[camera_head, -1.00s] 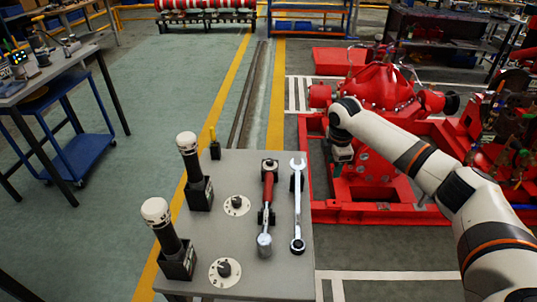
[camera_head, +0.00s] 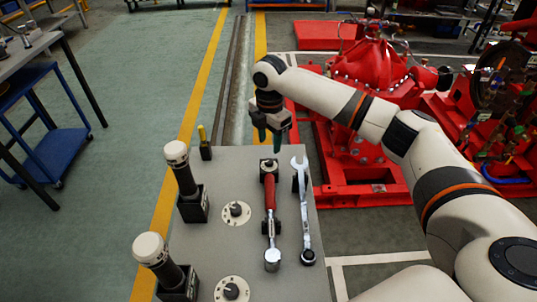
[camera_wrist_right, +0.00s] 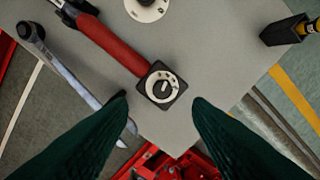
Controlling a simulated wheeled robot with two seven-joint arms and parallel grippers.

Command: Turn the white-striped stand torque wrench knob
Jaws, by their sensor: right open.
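A torque wrench with a red handle (camera_head: 269,200) lies on the grey table. At its far end a small knob (camera_wrist_right: 162,87) sits in a white marked dial ring on a black square base. That end also shows in the head view (camera_head: 268,166), too small there to make out the stripe. My right gripper (camera_head: 270,138) is open and empty above the table's far edge. In the right wrist view its two dark green fingers lie on either side of the knob, seemingly above it and apart from it. My left gripper is not in view.
A chrome spanner (camera_head: 302,205) lies right of the torque wrench. Two white dials with black knobs (camera_head: 236,211) are on the table (camera_head: 215,250). Two white-capped black tools (camera_head: 181,170) stand at left. A yellow-handled tool (camera_head: 203,138) stands at the far left corner. The red pumpset (camera_head: 370,75) is behind.

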